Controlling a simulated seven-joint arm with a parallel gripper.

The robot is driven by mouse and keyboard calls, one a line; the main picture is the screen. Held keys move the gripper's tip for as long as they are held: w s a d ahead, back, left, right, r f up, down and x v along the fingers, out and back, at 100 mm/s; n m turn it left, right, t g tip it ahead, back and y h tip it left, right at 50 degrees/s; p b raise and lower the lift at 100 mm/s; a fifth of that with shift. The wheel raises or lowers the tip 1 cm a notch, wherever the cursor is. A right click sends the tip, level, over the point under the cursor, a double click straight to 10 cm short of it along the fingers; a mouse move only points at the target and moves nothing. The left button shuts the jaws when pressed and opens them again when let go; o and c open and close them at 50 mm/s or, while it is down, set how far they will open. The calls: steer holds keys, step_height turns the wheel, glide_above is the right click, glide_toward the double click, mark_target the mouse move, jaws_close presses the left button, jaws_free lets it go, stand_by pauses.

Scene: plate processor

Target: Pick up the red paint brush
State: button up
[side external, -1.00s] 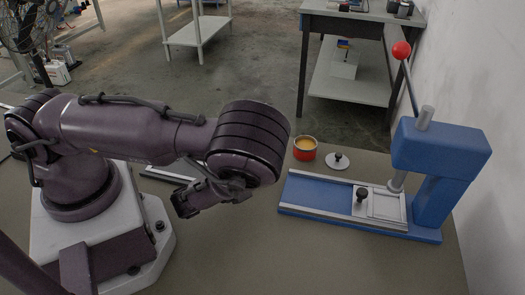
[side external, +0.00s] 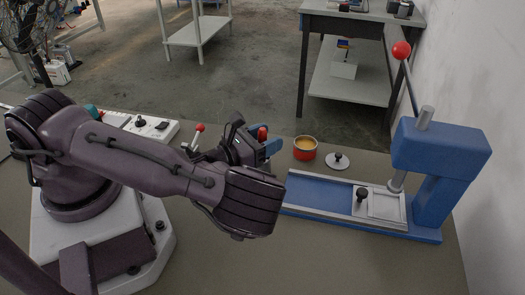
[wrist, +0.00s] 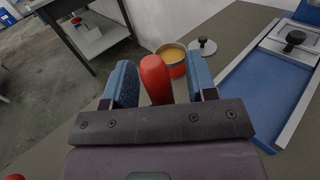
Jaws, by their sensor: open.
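A red rounded piece, apparently the red paint brush's handle (wrist: 155,78), stands between the two blue fingers of my gripper (wrist: 163,80) in the wrist view. Gaps show on both sides of it, so the fingers look open and apart from it. In the side view my gripper (side external: 268,146) is beyond my forearm, near the back edge of the bench, with the red piece (side external: 262,133) beside its blue fingers. The lower part of the brush is hidden by the gripper.
A red pot (side external: 305,149) with yellowish contents and a round lid with a black knob (side external: 338,160) sit right of my gripper. The blue press (side external: 440,150) with its tray stands farther right. A red-knobbed lever (side external: 200,127) and a white panel (side external: 150,126) are to the left.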

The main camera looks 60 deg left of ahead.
steer(key=shift+w, duration=0.4)
jaws_close()
steer(key=shift+r, duration=0.15)
step_height(320, 180, up, 10)
